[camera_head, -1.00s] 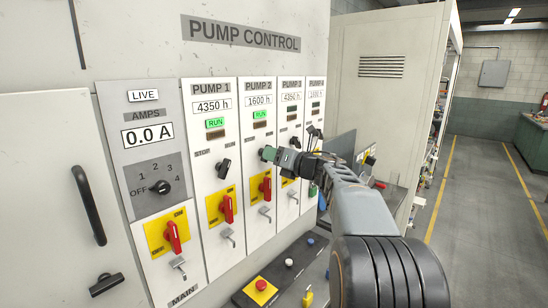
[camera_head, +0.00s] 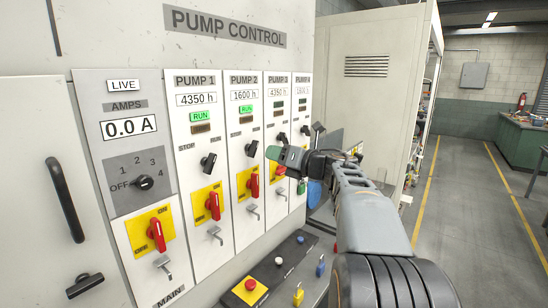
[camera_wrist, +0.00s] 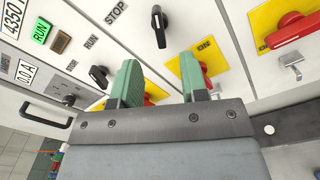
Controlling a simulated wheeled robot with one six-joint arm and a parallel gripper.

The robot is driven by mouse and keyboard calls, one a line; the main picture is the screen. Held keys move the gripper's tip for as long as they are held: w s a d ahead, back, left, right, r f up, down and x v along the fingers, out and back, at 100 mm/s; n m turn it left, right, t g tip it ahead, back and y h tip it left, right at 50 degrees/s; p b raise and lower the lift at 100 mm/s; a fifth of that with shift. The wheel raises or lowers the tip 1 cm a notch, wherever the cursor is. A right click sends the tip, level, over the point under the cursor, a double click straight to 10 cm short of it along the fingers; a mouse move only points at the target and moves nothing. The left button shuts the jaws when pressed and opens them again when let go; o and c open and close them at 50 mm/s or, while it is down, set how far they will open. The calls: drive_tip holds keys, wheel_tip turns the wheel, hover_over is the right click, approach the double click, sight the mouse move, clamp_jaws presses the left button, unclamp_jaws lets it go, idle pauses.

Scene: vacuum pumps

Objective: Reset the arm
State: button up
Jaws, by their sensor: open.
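My arm reaches from the lower right toward the pump control panel (camera_head: 222,45) in the head view. My gripper (camera_head: 274,153) has green fingertips and is in front of the Pump 3 column. In the wrist view my gripper (camera_wrist: 162,82) is open, with its two green fingers apart and nothing between them. Red handles on yellow plates lie beyond the fingers, partly hidden by them. A black selector knob (camera_wrist: 159,22) is ahead of the fingers.
Pump 1 (camera_head: 208,163) and Pump 2 (camera_head: 251,148) knobs show beside green RUN lamps. A ledge below carries a red button (camera_head: 250,285) and yellow (camera_head: 298,296) and blue padlocks (camera_head: 320,267). A grey cabinet (camera_head: 370,110) stands behind my arm. The floor at right is clear.

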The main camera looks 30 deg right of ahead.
idle(0.6)
drive_tip(key=d+f+m+t+h, duration=0.1)
drive_tip(key=d+f+m+h, duration=0.2)
drive_tip(key=d+m+h, duration=1)
drive_tip(key=s+a+f+m+g+h, duration=0.1)
drive_tip(key=s+a+f+m+g, duration=0.25)
drive_tip(key=f+m, duration=0.4)
drive_tip(key=s+a+f+m+g+h, duration=0.15)
drive_tip(key=s+f+m+g, duration=0.25)
drive_tip(key=m, duration=0.6)
drive_tip(key=s+a+f+m+g+y, duration=0.2)
drive_tip(key=s+a+f+y, duration=0.2)
drive_tip(key=s+a, duration=0.4)
drive_tip(key=s+a+f+m+g+y, duration=0.2)
drive_tip(key=s+a+f, duration=0.4)
drive_tip(key=a, duration=0.9)
drive_tip(key=shift+s+f+m+g+y, duration=0.35)
drive_tip(key=shift+s+g+y, duration=0.2)
drive_tip(key=shift+s+y, duration=0.45)
